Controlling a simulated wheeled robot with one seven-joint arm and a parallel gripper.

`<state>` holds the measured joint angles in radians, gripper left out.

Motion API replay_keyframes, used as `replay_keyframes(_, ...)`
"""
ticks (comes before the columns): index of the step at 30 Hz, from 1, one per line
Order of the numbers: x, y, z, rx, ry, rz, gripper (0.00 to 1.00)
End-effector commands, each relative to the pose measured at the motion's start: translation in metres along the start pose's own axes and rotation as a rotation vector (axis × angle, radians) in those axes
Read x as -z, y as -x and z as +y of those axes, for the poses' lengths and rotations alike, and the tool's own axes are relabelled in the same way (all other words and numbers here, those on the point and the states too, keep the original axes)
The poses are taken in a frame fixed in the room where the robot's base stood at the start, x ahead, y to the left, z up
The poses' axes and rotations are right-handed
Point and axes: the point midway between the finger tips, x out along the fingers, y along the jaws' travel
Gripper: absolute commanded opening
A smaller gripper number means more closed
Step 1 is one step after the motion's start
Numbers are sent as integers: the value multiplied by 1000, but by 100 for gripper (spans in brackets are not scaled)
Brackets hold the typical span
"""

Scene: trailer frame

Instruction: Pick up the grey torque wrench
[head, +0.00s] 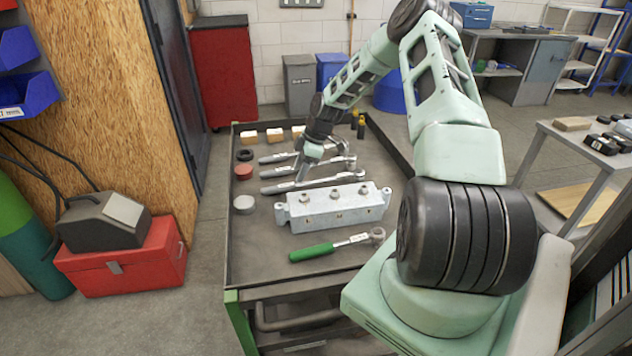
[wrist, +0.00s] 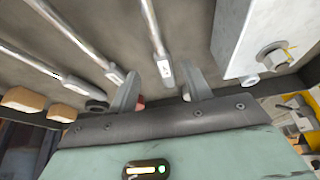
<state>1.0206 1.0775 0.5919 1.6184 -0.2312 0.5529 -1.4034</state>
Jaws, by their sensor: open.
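Several metal wrenches lie side by side on the dark cart top. The one nearest the metal block is a grey wrench (head: 330,181). A middle wrench (head: 338,163) and a far wrench (head: 276,157) look much alike, so I cannot tell which is the torque wrench by name. A green-handled wrench (head: 312,252) lies in front of the block. My gripper (head: 302,174) is open and empty, pointing down over the wrenches. In the wrist view, the end of the wrench nearest the block (wrist: 155,45) shows between the open fingers (wrist: 162,68); contact is unclear.
The grey metal block (head: 335,206) with bolts stands close beside the nearest wrench. A red tin (head: 243,172), a grey tin (head: 243,204), a black ring (head: 245,155) and wooden blocks (head: 249,137) line the left and back of the cart (head: 262,272). The front left is clear.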

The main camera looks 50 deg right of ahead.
Motion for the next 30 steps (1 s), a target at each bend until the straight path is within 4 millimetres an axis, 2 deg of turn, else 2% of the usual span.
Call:
replay_keyframes(5, 0, -15, -2, 2, -1, 0, 49)
replay_keyframes(12, 0, -48, -3, 1, 0, -1, 49)
replay_keyframes(21, -1, -53, -3, -1, 0, -1, 49)
replay_keyframes(26, -1, -53, -3, -1, 0, -1, 5)
replay_keyframes(27, -1, -53, -3, -1, 0, -1, 0)
replay_keyframes(30, 0, -52, -2, -2, 0, 0, 0)
